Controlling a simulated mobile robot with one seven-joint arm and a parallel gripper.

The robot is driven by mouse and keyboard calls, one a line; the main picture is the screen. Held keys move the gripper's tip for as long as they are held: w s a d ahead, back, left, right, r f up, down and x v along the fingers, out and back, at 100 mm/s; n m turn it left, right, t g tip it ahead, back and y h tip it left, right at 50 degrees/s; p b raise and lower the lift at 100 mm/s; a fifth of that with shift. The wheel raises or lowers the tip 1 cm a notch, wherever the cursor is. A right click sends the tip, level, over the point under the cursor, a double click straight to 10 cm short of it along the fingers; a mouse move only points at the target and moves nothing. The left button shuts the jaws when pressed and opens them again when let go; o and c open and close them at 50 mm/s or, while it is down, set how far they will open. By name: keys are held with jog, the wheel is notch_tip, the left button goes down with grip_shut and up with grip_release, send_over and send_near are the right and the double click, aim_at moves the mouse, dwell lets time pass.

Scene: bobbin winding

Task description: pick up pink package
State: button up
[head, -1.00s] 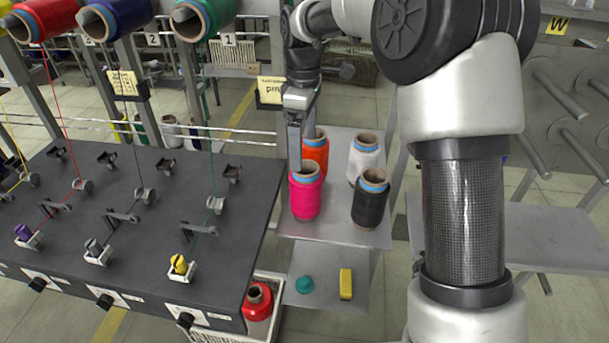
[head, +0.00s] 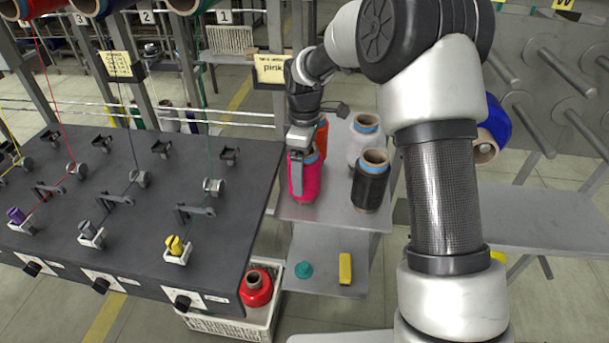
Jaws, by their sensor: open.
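The pink package (head: 308,182) is a bobbin of pink yarn on a cone with a blue band. It stands upright on the small grey cart's upper shelf (head: 325,215), at its front left. My gripper (head: 298,178) is open and pointing down at the pink package. One finger shows in front of the package's left side; the other finger is hidden. I cannot tell whether the fingers touch it.
An orange bobbin (head: 322,134) stands right behind the pink one. A white bobbin (head: 363,142) and a black bobbin (head: 370,185) stand to the right. The dark winding machine (head: 130,230) is on the left. A red bobbin (head: 256,290) sits in a white crate below.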

notch_tip(320, 180, down, 3)
jog(key=shift+r, duration=0.1)
jog(key=shift+c, duration=0.3)
jog(key=c, duration=1.2)
